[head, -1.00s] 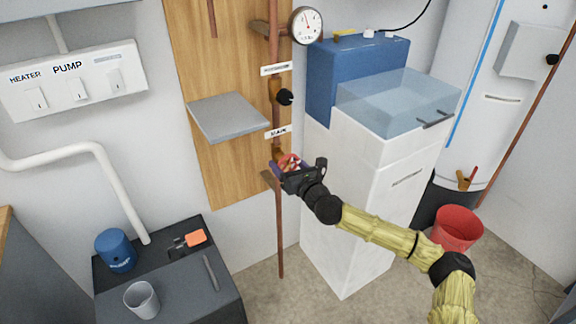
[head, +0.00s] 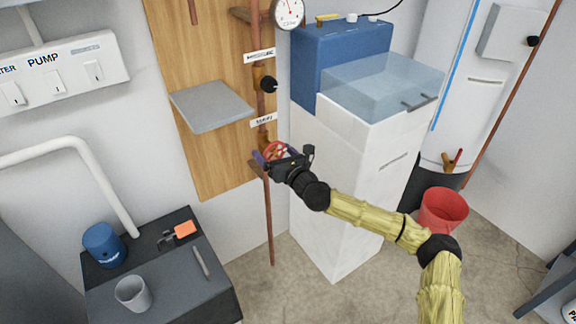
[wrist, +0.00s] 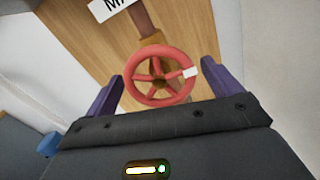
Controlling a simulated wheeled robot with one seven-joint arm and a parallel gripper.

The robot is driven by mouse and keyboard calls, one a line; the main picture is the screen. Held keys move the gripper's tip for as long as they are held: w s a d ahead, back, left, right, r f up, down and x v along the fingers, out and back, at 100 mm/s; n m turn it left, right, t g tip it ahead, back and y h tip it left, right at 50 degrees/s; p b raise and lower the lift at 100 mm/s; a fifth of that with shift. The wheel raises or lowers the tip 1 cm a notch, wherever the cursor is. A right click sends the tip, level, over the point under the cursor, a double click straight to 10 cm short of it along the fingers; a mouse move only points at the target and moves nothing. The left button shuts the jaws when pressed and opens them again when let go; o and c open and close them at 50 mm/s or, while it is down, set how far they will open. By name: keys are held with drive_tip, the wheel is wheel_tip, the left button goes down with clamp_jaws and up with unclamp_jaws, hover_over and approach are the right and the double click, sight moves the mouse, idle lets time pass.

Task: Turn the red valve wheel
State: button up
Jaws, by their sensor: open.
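The red valve wheel (wrist: 159,76) is on a copper pipe in front of a wooden board. It has several spokes and a white mark on the right of its rim. In the head view the wheel (head: 275,150) is partly hidden by my gripper (head: 269,156). In the wrist view my gripper (wrist: 158,85) is open, with one purple finger on each side of the wheel. A gap shows between each finger and the rim. I cannot tell how deep the wheel sits between the fingers.
A grey shelf (head: 212,106) juts from the board left of the pipe. A white cabinet (head: 345,185) with a clear bin (head: 382,85) stands close on the right. A black-knobbed valve (head: 269,84) is above the wheel. A dark bench (head: 165,285) stands at lower left.

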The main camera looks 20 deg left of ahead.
drive_tip(key=p+v, duration=0.2)
drive_tip(key=v, duration=1.5)
drive_tip(key=shift+s+a, duration=0.1)
drive_tip(key=shift+s, duration=0.1)
drive_tip(key=s+a+f+n+g+h, duration=0.1)
drive_tip(key=s+a+f+n+g, duration=0.3)
drive_tip(key=s+f+n+g, duration=0.8)
drive_tip(key=s+d+f+n+h, duration=0.1)
drive_tip(key=s+d+n+h, duration=0.2)
drive_tip(key=d+n+h, duration=0.75)
drive_tip(key=s+d+r+n+t+h, duration=0.25)
drive_tip(key=d+r+n, duration=0.35)
drive_tip(key=d+r, duration=1.15)
wheel_tip(320, 180, up, 26)
drive_tip(key=d+p, duration=0.1)
drive_tip(key=p, duration=2.6)
drive_tip(key=shift+d+p, duration=0.3)
drive_tip(key=shift+d, duration=0.1)
